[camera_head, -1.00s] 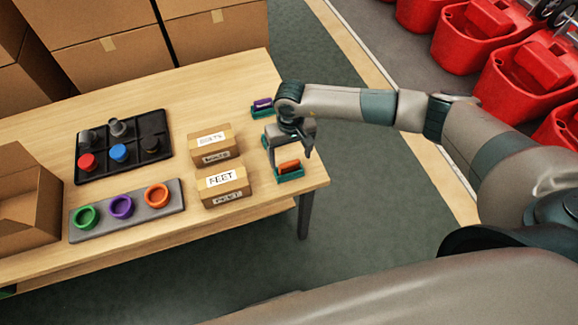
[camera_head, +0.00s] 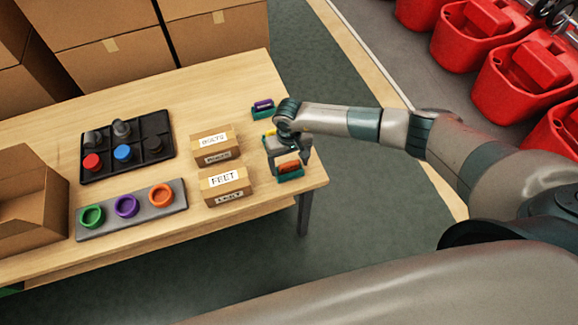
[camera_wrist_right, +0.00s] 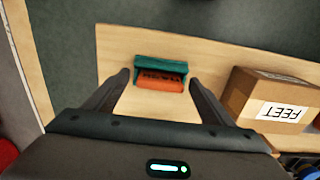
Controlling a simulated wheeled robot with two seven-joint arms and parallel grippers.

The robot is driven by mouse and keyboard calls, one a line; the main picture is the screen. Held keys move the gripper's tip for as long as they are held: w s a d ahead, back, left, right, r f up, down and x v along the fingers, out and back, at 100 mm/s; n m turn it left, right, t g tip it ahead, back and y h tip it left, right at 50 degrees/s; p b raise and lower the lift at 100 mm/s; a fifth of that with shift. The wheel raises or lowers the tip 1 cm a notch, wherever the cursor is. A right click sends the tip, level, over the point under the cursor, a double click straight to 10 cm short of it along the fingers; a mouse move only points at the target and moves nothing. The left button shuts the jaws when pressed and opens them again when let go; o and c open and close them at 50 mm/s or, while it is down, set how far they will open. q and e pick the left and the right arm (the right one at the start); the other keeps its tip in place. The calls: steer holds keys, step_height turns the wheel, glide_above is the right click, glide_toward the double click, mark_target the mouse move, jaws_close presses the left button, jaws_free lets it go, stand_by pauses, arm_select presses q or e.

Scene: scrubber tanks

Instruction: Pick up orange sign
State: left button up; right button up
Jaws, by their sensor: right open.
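The orange sign (camera_head: 289,168) sits in a teal holder (camera_head: 291,177) near the right edge of the wooden table. In the right wrist view the orange sign (camera_wrist_right: 160,84) lies against its teal holder (camera_wrist_right: 160,67), with dark lettering on it. My right gripper (camera_head: 290,164) is above the sign, fingers pointing down. In the right wrist view my right gripper (camera_wrist_right: 158,79) is open, with one finger on each side of the sign and gaps between. It holds nothing. My left gripper is not in view.
A FEET box (camera_head: 225,183) and a second labelled box (camera_head: 214,144) stand left of the sign. A purple sign (camera_head: 263,104) in a holder is farther back. A black tray (camera_head: 127,172) and a grey strip with coloured rings (camera_head: 182,207) lie farther left. Red buckets stand right.

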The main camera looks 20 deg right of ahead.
mark_target(290, 164)
steer(key=c, duration=1.2)
steer(key=shift+o, duration=0.2)
steer(key=shift+r, duration=0.1)
steer(key=shift+r+b, duration=0.7)
steer(key=shift+r, duration=0.1)
step_height(290, 164, up, 2)
steer(key=shift+s+r+b, duration=0.15)
steer(key=shift+b, duration=0.5)
steer(key=s+r+b, duration=0.4)
steer(key=s+r, duration=0.3)
steer(key=s, duration=0.4)
steer(key=shift+s, duration=0.15)
steer(key=shift+d, duration=0.1)
steer(key=shift+s, duration=0.1)
